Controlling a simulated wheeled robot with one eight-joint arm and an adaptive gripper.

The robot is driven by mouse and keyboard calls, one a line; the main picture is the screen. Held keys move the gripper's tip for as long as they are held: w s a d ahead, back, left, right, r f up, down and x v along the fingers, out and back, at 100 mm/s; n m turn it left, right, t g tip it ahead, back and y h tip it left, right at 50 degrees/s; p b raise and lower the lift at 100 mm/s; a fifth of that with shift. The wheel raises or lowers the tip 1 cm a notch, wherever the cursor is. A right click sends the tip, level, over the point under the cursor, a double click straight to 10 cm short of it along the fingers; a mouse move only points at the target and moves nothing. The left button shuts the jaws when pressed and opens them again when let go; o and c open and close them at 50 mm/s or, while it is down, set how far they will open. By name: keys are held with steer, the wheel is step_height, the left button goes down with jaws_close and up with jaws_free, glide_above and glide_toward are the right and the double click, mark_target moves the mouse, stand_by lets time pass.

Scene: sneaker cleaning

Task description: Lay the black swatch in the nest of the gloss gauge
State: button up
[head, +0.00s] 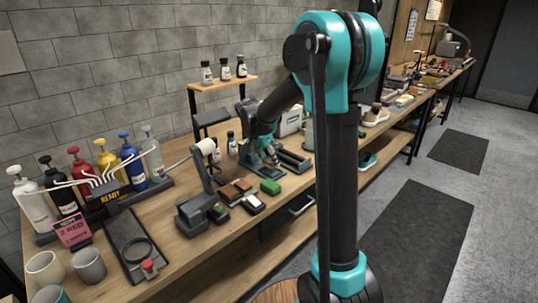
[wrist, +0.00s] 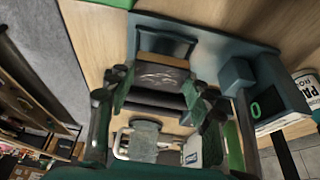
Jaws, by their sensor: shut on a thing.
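My gripper (wrist: 160,96) is shut on the black swatch (wrist: 158,77), a dark flat piece that spans between the two fingers in the wrist view. The gloss gauge (wrist: 225,45) is a blue-grey plate behind and beside it, with a raised housing and a green lit display (wrist: 264,104) at the right. The swatch is over the gauge's plate; I cannot tell whether it touches the nest. In the head view my gripper (head: 268,157) is down at the gauge (head: 293,160), and the swatch cannot be made out there.
Coloured pump bottles (head: 107,158) line the wall. A small shelf with bottles (head: 224,84) rises behind.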

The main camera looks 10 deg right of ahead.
steer(key=shift+f, duration=0.6)
steer(key=shift+f, duration=0.8)
stand_by(1.0)
steer(key=o, duration=1)
steer(key=v, duration=1.2)
steer(key=shift+d, duration=0.1)
steer(key=s+d+f+n+y, duration=0.1)
steer(key=s+d+f+n, duration=0.1)
steer(key=s+f, duration=0.3)
steer(key=s+d+f+n+t+y, duration=0.1)
steer(key=s+d+f+n, duration=0.2)
steer(key=s, duration=1)
steer(key=s+d+f+n+y, duration=0.1)
steer(key=s+d+f+n, duration=0.2)
steer(key=s+f, duration=0.6)
steer(key=shift+d+n+y, duration=0.25)
steer(key=shift+n+y, duration=0.15)
steer(key=shift+n, duration=1)
